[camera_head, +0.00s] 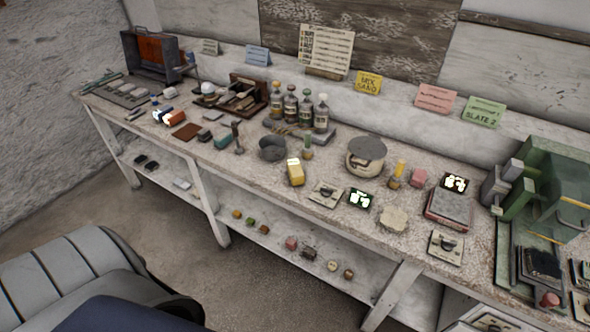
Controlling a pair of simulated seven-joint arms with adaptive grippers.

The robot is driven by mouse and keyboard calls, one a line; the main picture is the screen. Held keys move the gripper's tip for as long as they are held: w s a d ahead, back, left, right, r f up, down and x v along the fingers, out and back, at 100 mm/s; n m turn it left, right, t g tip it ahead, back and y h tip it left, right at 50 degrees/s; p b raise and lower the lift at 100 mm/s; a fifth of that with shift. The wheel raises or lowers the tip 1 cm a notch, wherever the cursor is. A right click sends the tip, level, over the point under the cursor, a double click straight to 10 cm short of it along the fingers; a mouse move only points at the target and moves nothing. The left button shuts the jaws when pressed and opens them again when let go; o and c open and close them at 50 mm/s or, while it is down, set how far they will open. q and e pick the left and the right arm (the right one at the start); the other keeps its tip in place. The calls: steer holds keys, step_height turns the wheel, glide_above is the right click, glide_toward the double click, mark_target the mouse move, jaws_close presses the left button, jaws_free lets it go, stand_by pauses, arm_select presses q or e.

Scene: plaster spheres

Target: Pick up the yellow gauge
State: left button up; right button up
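A yellow block-shaped object (295,173), which looks like the yellow gauge, stands near the front edge of the long workbench (240,168), about the middle of the picture. It has a pale face at its top. A dark round pot (272,149) is just behind and left of it, and a small card with a dark part (326,195) lies to its right. Nothing is touching the yellow object from above. Neither of my grippers shows in this view, so their state is hidden.
Several capped bottles (290,104) stand behind the yellow object. A round pot with a grey lid (366,157) and a scale-like box (448,208) are to the right. A green frame (555,190) fills the far right. A lower shelf (215,200) holds small lumps.

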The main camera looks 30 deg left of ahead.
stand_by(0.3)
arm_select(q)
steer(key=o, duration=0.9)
